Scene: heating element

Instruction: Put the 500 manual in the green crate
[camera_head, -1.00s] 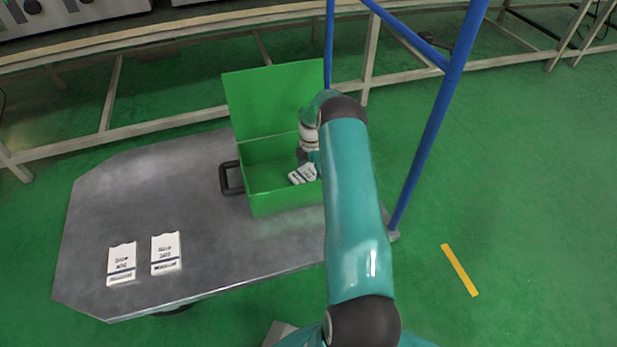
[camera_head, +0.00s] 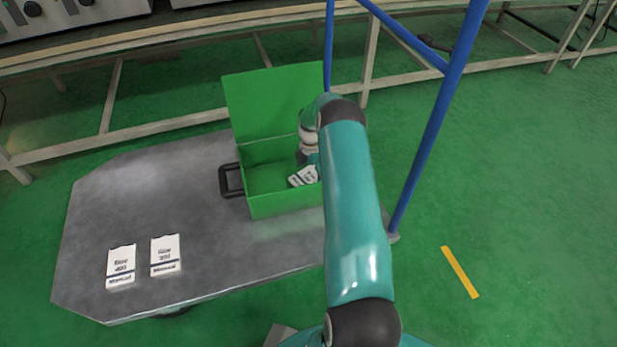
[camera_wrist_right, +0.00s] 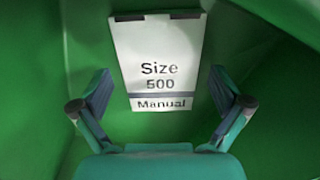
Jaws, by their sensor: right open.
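The 500 manual (camera_wrist_right: 160,62) is a white card reading "Size 500 Manual". In the right wrist view it lies against the green inside of the crate, beyond my fingertips. In the head view a white manual (camera_head: 298,179) shows inside the green crate (camera_head: 275,204), partly hidden by my right gripper and arm. The crate stands on the grey table with its lid up. My right gripper (camera_wrist_right: 161,86) is open, with its fingers apart to either side of the manual's lower part and not touching it. My left gripper is not in view.
Two other white manuals, a left one (camera_head: 121,266) and a right one (camera_head: 165,255), lie on the grey table (camera_head: 150,200) at the front left. A blue frame post (camera_head: 432,130) stands right of the crate. The crate's raised lid (camera_head: 275,98) is at its back.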

